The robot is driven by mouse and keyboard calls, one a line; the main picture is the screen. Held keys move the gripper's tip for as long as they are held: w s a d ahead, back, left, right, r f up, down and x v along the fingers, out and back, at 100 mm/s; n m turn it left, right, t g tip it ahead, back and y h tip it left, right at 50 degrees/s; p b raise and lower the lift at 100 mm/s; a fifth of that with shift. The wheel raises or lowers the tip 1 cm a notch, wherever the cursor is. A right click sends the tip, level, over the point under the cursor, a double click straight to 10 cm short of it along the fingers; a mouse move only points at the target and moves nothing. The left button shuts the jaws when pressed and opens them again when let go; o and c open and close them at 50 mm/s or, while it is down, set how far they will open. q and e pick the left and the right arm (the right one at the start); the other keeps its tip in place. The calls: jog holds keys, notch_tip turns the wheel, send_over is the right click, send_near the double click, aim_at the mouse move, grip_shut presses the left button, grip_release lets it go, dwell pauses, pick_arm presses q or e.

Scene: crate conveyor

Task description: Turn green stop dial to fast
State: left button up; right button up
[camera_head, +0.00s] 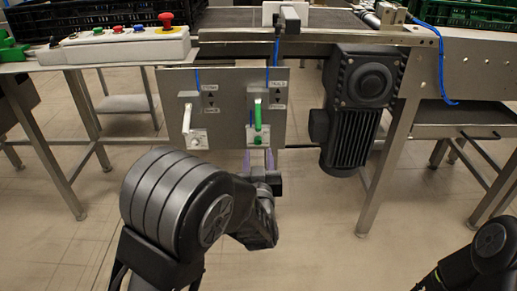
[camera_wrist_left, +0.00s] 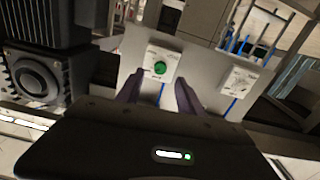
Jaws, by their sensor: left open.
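The metal panel (camera_head: 224,135) hangs below the conveyor frame and carries two controls. The green stop dial (camera_head: 258,116) is the right one, a slim green handle pointing up on a small white plate. It also shows in the left wrist view as a round green knob (camera_wrist_left: 160,67). My left gripper (camera_head: 259,160) is open just below the green dial, with its purple fingers pointing up at the panel. In the left wrist view the fingers (camera_wrist_left: 160,90) stand either side of the knob's line, apart from it. My right gripper is out of view.
A white-handled dial (camera_head: 187,118) sits on the panel left of the green one. A black motor (camera_head: 345,145) hangs close on the right. A control box (camera_head: 120,48) with a red button (camera_head: 166,19) stands upper left. Metal table legs flank the open floor.

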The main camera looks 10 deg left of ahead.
aim_at(258, 142)
pick_arm(q)
jog(key=b+x, duration=0.1)
jog(key=x, duration=0.4)
grip_shut()
dwell(0.4)
